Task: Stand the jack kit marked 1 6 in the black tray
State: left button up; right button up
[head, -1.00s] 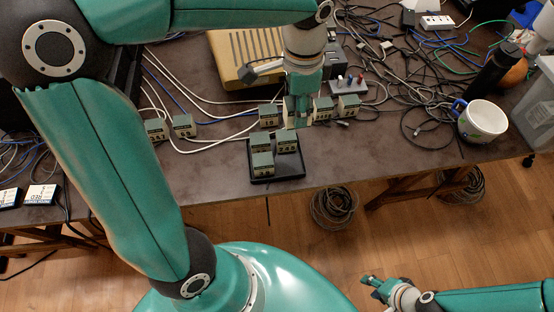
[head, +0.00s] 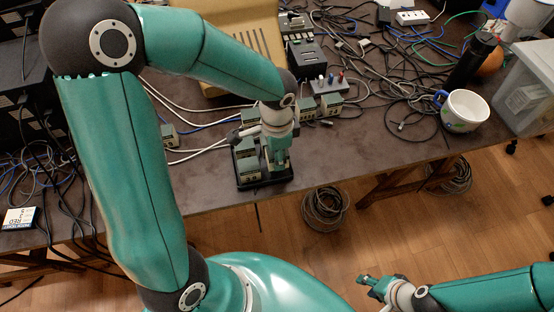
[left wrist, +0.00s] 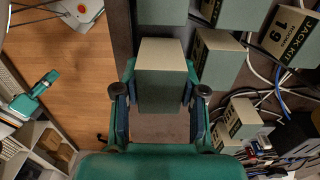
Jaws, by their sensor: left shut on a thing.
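My left gripper (head: 277,160) is low over the right side of the black tray (head: 264,185). In the left wrist view its fingers (left wrist: 160,98) are shut on both sides of a grey-green jack kit (left wrist: 160,75) with a beige top. The held kit's label is turned out of sight, so I cannot read its number. It is upright; I cannot tell whether it touches the tray floor. Jack kits stand in the tray's left half (head: 247,171), and another is beside the held one (left wrist: 218,57). My right gripper (head: 370,284) is away over the floor, its fingers too small to judge.
A kit marked 19 (left wrist: 292,34) and another kit (left wrist: 242,118) stand on the table outside the tray. More kits (head: 306,110) stand behind, near a connector block (head: 329,86). Cables cover the table's back and right. A white mug (head: 464,110) stands right.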

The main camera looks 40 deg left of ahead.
pick_arm(q)
jog(key=shift+f, duration=1.55)
jog(key=shift+f+b, duration=0.2)
jog(key=shift+b, duration=0.15)
jog(key=o, duration=1.2)
jog(key=shift+r, duration=0.1)
jog(key=shift+r, duration=0.25)
notch_tip(320, 180, up, 12)
jog(key=shift+f+p, duration=0.15)
jog(key=shift+p, duration=0.7)
